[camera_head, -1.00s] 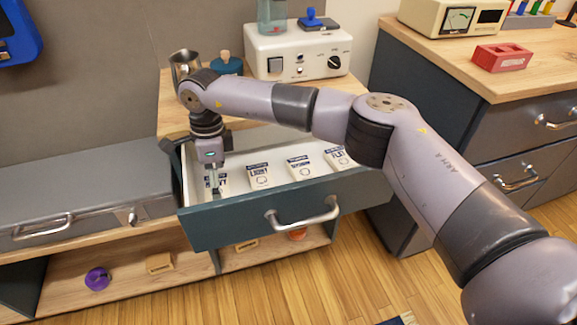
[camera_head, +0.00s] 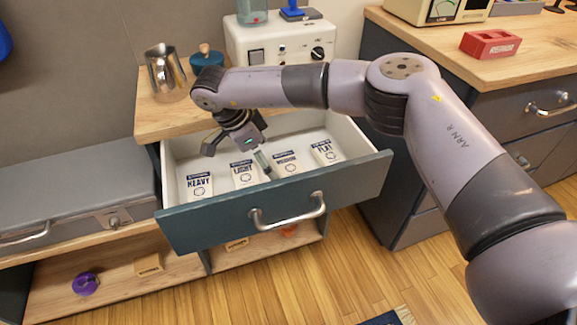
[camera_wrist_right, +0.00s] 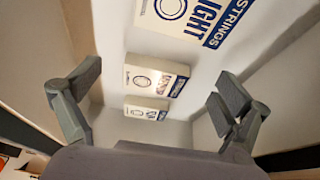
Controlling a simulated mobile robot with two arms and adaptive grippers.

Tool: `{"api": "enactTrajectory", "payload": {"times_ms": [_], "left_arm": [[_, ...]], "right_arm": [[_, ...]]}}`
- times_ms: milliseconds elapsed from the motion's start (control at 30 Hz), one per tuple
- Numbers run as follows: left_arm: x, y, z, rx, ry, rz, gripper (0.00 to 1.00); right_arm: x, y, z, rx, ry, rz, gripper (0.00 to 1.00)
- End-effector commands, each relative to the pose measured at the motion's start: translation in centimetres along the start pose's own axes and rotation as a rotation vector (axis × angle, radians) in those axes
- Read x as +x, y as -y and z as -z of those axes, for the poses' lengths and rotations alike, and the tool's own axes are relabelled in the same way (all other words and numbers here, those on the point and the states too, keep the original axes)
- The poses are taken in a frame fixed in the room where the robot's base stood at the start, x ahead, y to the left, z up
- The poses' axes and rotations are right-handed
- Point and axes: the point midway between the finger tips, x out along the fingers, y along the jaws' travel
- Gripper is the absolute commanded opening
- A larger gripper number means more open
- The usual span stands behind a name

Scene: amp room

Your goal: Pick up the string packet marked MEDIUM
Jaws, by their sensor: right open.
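The string packet marked MEDIUM (camera_head: 287,164) lies flat in the open drawer, third from the left. In the right wrist view a packet (camera_wrist_right: 156,77) that fits it by position lies between my spread fingers, beyond the LIGHT packet; its print is hard to read. My right gripper (camera_head: 263,165) is open and empty, pointing down over the drawer between the LIGHT and MEDIUM packets; its spread fingers also show in the right wrist view (camera_wrist_right: 157,88). I cannot tell its exact height above the packets. My left gripper is not in view.
The HEAVY (camera_head: 198,188), LIGHT (camera_head: 244,174) and FLAT (camera_head: 325,151) packets lie in the same drawer (camera_head: 290,207), whose walls are close by. A metal pitcher (camera_head: 165,75) and white device (camera_head: 280,45) stand on the wooden top behind.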

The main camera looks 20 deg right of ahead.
Motion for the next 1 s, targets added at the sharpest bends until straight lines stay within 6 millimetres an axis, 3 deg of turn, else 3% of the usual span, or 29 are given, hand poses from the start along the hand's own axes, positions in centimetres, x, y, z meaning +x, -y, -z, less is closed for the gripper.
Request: {"api": "enactTrajectory", "payload": {"times_ms": [167,367,433,600,833,1000], "left_arm": [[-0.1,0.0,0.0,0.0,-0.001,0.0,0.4],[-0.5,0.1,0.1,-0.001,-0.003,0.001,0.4],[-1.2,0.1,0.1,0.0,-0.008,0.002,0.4],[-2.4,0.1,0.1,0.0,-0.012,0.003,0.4],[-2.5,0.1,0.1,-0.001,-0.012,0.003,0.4],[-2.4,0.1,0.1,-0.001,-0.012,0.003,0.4]], "right_arm": [[0.5,0.0,1.1,0.001,0.0,0.0,0.95],[1.8,0.0,4.2,0.002,0.001,-0.001,0.95],[3.2,-0.1,3.8,-0.002,0.001,-0.003,0.95],[4.5,0.0,3.8,-0.001,0.001,-0.001,0.95],[4.6,0.0,3.8,0.0,0.001,-0.001,0.95],[4.6,0.0,3.8,0.0,0.001,-0.001,0.84]]}}
